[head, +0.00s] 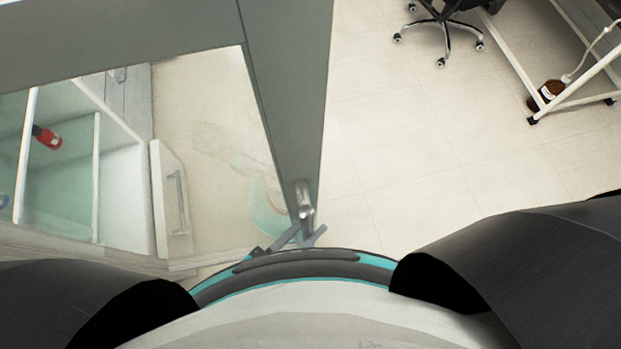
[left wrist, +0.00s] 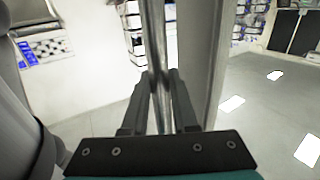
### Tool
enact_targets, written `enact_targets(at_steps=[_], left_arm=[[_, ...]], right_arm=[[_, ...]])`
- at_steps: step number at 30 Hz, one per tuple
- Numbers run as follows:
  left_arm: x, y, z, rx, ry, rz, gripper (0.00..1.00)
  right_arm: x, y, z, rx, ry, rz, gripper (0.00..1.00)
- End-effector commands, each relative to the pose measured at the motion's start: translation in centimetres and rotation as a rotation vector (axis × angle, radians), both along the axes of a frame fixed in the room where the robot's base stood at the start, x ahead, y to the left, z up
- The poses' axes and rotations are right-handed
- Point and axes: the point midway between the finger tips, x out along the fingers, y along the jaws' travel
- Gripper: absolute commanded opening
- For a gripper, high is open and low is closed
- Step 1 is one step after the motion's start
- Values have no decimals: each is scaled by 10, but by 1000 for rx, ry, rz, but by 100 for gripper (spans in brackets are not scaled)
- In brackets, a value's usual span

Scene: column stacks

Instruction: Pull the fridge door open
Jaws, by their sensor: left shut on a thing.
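The fridge door (head: 285,90) is a grey frame around a clear glass pane, filling the upper left of the head view. Floor and shelves show through the pane, so the door appears swung away from the fridge body; the exact angle cannot be told. Its metal bar handle (head: 306,197) is on the right-hand stile. My left gripper (head: 306,234) is shut on the handle, mostly hidden behind my body's rim. In the left wrist view the upright handle bar (left wrist: 153,40) runs between the two fingers (left wrist: 160,90). My right gripper is not in view.
Through the glass, a red-labelled bottle (head: 46,137) lies among pale shelves. A wheeled chair (head: 440,25) stands at the top right. A white-framed bench (head: 580,85) with a brown bottle (head: 546,93) is at the far right. The tiled floor right of the door is clear.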

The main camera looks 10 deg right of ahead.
Motion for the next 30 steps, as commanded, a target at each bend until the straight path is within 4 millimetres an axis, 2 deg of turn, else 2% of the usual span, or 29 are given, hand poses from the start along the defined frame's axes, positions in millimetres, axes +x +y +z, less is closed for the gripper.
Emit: enact_targets(at_steps=[12,13,20,30], left_arm=[[0,1,-1,3,1,-3,0],[0,1,-1,3,1,-3,30],[0,1,0,1,0,-2,56],[-3,4,-1,2,1,-3,57]], right_arm=[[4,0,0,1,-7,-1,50],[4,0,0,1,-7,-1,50],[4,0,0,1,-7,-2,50],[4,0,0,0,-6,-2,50]])
